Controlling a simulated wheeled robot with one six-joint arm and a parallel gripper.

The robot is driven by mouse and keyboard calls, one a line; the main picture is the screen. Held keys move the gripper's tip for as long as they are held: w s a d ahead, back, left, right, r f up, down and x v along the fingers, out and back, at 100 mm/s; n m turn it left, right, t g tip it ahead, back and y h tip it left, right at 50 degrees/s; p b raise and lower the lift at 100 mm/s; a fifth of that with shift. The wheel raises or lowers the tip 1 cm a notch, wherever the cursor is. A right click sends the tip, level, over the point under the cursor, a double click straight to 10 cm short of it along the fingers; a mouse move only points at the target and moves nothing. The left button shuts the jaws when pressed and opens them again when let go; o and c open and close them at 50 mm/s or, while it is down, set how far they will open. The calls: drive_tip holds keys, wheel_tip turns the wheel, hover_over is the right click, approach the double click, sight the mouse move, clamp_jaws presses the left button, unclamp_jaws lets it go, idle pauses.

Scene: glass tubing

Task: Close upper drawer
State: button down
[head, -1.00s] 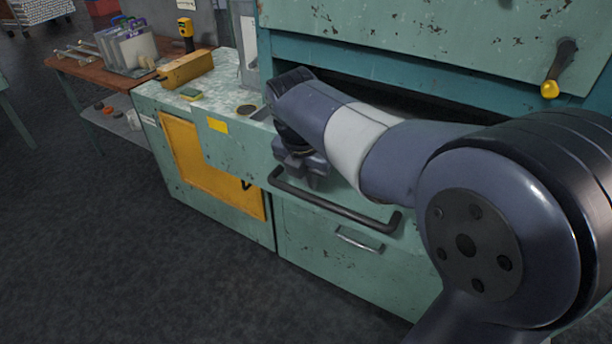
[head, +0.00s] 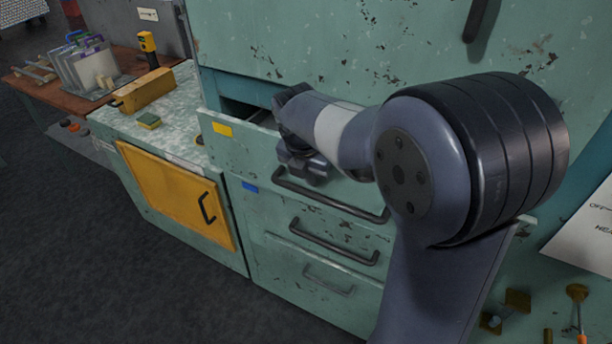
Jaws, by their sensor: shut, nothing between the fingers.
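The upper drawer (head: 240,153) is a pale green, chipped front with a yellow label at its upper left and a dark bar handle (head: 330,197) along its lower part. It stands a little way out of the cabinet. A dark gap shows above its front edge at the left. My gripper (head: 308,172) is at the drawer front, just above the left part of the handle. It points down and its jaws are shut and empty. The fingertips are small and dark, and I cannot tell whether they touch the front. My arm hides the drawer's right upper part.
Below are a middle drawer with a dark handle (head: 333,241) and a blue label, and a lower drawer with a metal handle (head: 328,280). To the left stands a low cabinet with a yellow door (head: 178,195). Dark open floor (head: 120,290) lies in front.

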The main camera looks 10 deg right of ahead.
drive_tip(key=shift+w+d, duration=0.55)
drive_tip(key=shift+w, duration=0.2)
